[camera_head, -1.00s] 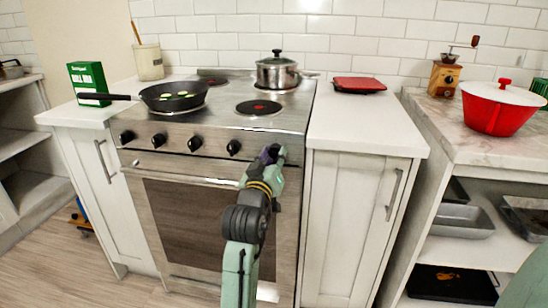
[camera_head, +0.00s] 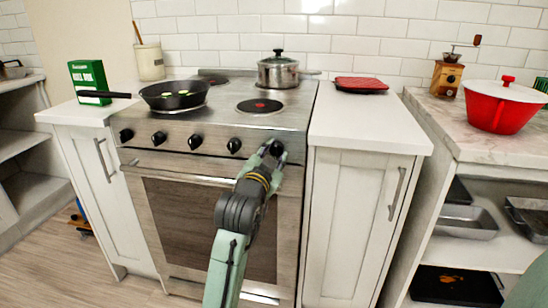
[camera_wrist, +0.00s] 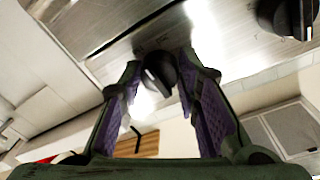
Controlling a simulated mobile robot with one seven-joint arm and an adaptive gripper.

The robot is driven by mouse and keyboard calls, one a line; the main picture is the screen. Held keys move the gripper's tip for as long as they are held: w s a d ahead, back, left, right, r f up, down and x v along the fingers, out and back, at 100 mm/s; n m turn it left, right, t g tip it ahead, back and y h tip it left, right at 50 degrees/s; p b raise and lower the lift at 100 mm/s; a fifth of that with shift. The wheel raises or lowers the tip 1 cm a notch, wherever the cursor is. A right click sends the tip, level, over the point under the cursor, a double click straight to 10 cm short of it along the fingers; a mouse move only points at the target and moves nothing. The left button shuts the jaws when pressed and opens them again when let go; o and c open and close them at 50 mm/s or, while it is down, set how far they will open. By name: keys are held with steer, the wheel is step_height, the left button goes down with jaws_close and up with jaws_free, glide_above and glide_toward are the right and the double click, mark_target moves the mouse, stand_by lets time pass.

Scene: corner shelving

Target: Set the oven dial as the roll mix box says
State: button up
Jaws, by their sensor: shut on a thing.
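The oven (camera_head: 210,215) has a steel front with a row of black knobs along its panel. My gripper (camera_head: 271,151) is at the right end of this row, on the rightmost dial (camera_head: 278,147). In the wrist view the black dial (camera_wrist: 159,72) sits between the purple-padded fingertips of my gripper (camera_wrist: 160,78), which are shut on it. Its pointer and the panel marks are too small to read. The green box (camera_head: 88,80) with white lettering stands on the left counter. Its print is too small for me to read with certainty.
A lidded steel pot (camera_head: 279,72) is at the back right. The oven handle (camera_head: 180,175) runs below the knobs. The right counter (camera_head: 365,125) is mostly clear.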

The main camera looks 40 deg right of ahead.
steer(key=m+b, duration=0.1)
steer(key=m, duration=0.5)
steer(key=shift+r+y+b, duration=0.1)
steer(key=shift+y+b, duration=0.2)
steer(key=shift+m, duration=0.3)
steer(key=o, duration=1.2)
steer(key=shift+c, duration=0.2)
steer(key=v, duration=1.2)
